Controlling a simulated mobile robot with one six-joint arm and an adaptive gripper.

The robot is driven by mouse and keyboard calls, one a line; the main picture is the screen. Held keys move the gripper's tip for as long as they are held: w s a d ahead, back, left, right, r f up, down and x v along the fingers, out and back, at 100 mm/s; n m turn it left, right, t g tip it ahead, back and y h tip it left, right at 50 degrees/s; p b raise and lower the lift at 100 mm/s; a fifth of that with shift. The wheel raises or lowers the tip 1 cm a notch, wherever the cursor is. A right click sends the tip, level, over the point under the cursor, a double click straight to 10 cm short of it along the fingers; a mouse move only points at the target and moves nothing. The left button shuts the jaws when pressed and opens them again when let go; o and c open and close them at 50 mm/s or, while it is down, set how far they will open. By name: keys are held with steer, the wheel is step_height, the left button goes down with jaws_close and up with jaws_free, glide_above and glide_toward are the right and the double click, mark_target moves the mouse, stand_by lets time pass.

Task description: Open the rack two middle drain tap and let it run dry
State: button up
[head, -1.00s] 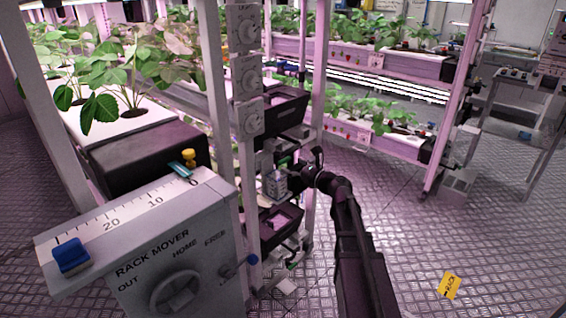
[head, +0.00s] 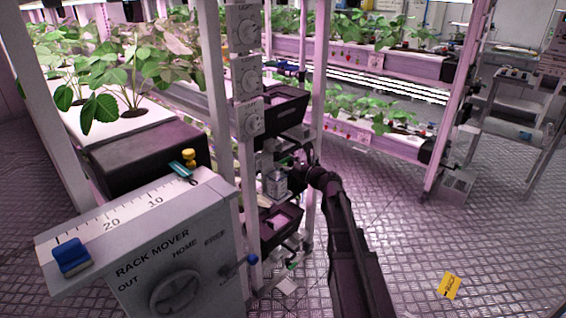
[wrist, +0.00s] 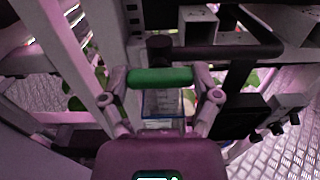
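My gripper (wrist: 161,82) is at the middle level of the near rack, its two fingers wide apart. In the wrist view a green tap handle (wrist: 160,76) lies crosswise between the fingertips, its ends close to both fingers; I cannot tell whether they touch. A dark round fitting (wrist: 159,48) sits just beyond the handle. Below the handle is a clear container with a blue rim (wrist: 163,107), partly hidden by my gripper. It also shows in the head view (head: 276,184), on the rack's end. The head view hides the fingertips, and I see no water stream.
The rack mover box (head: 185,250) stands at front left. A rack post (head: 215,80) and a column of dials (head: 247,75) stand close to my gripper. Black trays (head: 283,112) jut out above and below. The floor (head: 410,225) on the right is mostly clear, with a yellow tag (head: 449,286).

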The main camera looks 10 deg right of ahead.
steer(key=shift+a, duration=0.25)
steer(key=shift+d, duration=0.1)
steer(key=shift+n, duration=0.3)
steer(key=n, duration=0.8)
steer(key=shift+s+n, duration=0.1)
steer(key=shift+n, duration=0.2)
steer(key=n, duration=0.4)
steer(key=shift+f+n, duration=0.1)
steer(key=shift+n, duration=0.2)
steer(key=shift+s+n, duration=0.1)
steer(key=shift+n, duration=2.1)
